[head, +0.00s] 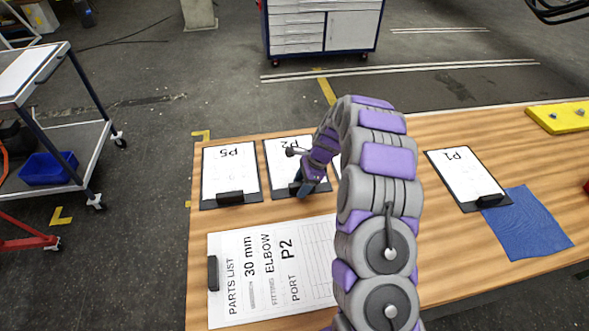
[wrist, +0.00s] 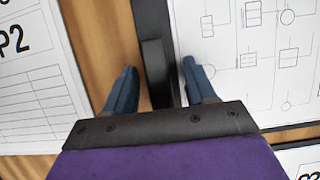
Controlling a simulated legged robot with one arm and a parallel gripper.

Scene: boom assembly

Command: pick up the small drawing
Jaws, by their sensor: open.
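The P2 drawing (head: 281,160) is a white sheet on a small dark clipboard, partly covered by my arm in the head view. My gripper (head: 304,190) is over its near edge, at the clip. In the wrist view my gripper (wrist: 160,76) is open, with one blue finger on each side of the black clip (wrist: 156,72). The drawing's sheet (wrist: 245,60) with line symbols lies to the right there. Whether the fingers touch the clip, I cannot tell.
The large parts list (head: 270,270), naming P2, lies in front on the wooden table (head: 450,260). Clipboards P5 (head: 228,172) and P1 (head: 464,175) lie left and right. A blue cloth (head: 527,228) and yellow plate (head: 562,117) are at the right. Another sheet (wrist: 302,160) shows at the wrist view's corner.

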